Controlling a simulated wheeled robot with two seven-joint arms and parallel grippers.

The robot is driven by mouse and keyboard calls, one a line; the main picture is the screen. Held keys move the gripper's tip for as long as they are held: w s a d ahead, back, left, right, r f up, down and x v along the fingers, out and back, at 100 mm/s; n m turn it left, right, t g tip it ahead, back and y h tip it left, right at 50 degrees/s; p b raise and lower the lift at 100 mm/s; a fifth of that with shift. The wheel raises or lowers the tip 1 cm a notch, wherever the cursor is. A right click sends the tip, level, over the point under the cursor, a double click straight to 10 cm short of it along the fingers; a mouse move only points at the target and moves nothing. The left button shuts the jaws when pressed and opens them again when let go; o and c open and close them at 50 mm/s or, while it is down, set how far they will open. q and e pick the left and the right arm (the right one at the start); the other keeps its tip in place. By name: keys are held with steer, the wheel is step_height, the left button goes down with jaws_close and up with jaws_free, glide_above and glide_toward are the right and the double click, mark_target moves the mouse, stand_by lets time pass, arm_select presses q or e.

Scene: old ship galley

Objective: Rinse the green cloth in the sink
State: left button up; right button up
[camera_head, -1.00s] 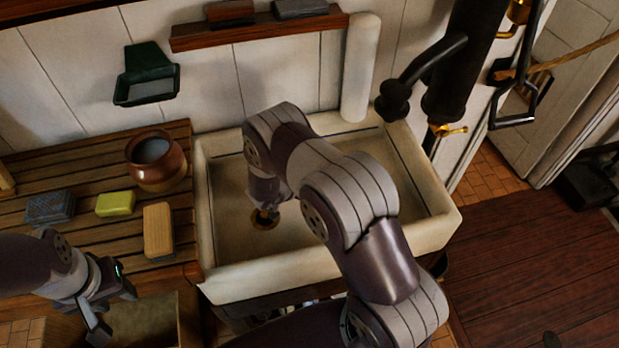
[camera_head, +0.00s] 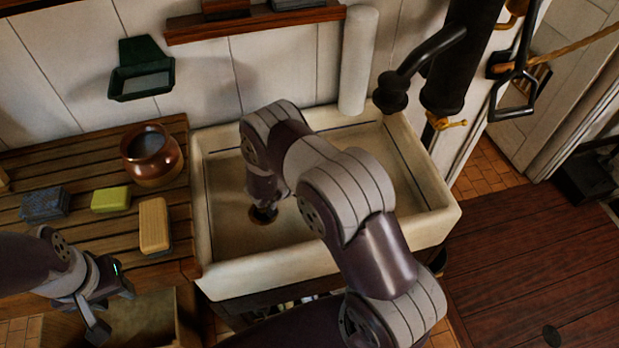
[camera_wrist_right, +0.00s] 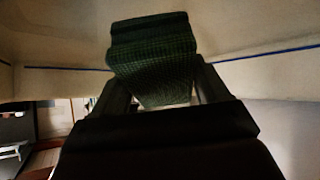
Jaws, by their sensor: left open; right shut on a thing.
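The green cloth (camera_wrist_right: 155,65) shows in the right wrist view as a dark green, textured piece between the fingers of my right gripper (camera_wrist_right: 160,92), which is shut on it. The pale sink (camera_head: 240,275) stands in the middle of the head view, and my right arm reaches down into it. The black tap (camera_head: 392,92) is at the sink's back right. My left gripper (camera_head: 112,308) is open and empty at the lower left, in front of the wooden counter.
On the slatted counter (camera_head: 90,160) left of the sink are a brown pot (camera_head: 152,155), a yellow-green sponge (camera_head: 110,199), a dark blue block (camera_head: 45,204) and a tan brush or block (camera_head: 155,226). A dark green holder (camera_head: 140,75) hangs on the wall. Open floor (camera_head: 530,260) lies right.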

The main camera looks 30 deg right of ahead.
step_height(320, 180, up, 13)
steer(key=p, duration=1)
steer(key=shift+r+p, duration=0.15)
steer(key=shift+p, duration=0.25)
stand_by(1.3)
step_height(320, 180, up, 4)
steer(key=p, duration=0.3)
stand_by(0.4)
